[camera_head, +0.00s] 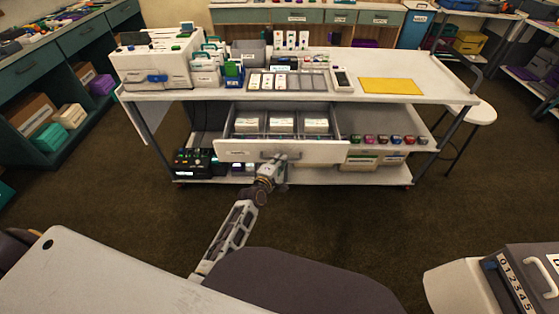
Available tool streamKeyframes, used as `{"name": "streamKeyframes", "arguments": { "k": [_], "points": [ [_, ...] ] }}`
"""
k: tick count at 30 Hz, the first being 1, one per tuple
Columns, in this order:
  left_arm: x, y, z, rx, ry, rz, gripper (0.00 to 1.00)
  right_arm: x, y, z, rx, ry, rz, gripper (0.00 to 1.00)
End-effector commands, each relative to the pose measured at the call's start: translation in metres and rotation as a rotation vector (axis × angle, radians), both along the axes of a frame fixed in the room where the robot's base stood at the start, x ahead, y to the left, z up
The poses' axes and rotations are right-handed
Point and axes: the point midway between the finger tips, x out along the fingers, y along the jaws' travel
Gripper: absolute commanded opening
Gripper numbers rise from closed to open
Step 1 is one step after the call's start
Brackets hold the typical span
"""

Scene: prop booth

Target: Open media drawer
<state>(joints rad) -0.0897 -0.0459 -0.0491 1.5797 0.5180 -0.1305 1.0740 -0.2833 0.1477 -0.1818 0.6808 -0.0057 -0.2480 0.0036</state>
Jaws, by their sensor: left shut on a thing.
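The media drawer (325,153) is a wide white-fronted drawer under the top of the white cart. It stands pulled out toward me, and white boxes (249,123) show inside it in several dividers. A handle (255,155) runs along the middle of its front. My left gripper (279,160) is at the drawer front, shut on the right part of the handle; its fingertips are small and partly hidden. My right gripper is not in view.
The cart top (380,70) carries a white machine (150,68), a slotted tray (288,82) and a yellow sheet (390,86). Several small coloured items (382,139) sit on the shelf right of the drawer. A white stool (472,113) stands at the right. Brown floor (420,210) lies open before the cart.

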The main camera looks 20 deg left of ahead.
Motion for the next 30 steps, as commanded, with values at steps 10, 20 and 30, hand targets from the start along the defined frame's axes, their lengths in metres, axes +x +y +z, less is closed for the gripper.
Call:
{"name": "streamKeyframes", "arguments": {
  "k": [10, 20, 30],
  "points": [
    [0.000, 0.000, -0.001, 0.000, 0.001, 0.000, 0.32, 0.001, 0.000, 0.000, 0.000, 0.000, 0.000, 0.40],
    [-0.001, 0.000, 0.000, 0.000, 0.000, 0.000, 0.32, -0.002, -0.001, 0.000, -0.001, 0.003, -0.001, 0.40],
    [-0.016, 0.002, 0.002, 0.000, 0.001, 0.001, 0.32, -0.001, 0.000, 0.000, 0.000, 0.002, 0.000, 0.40]
  ]
}}
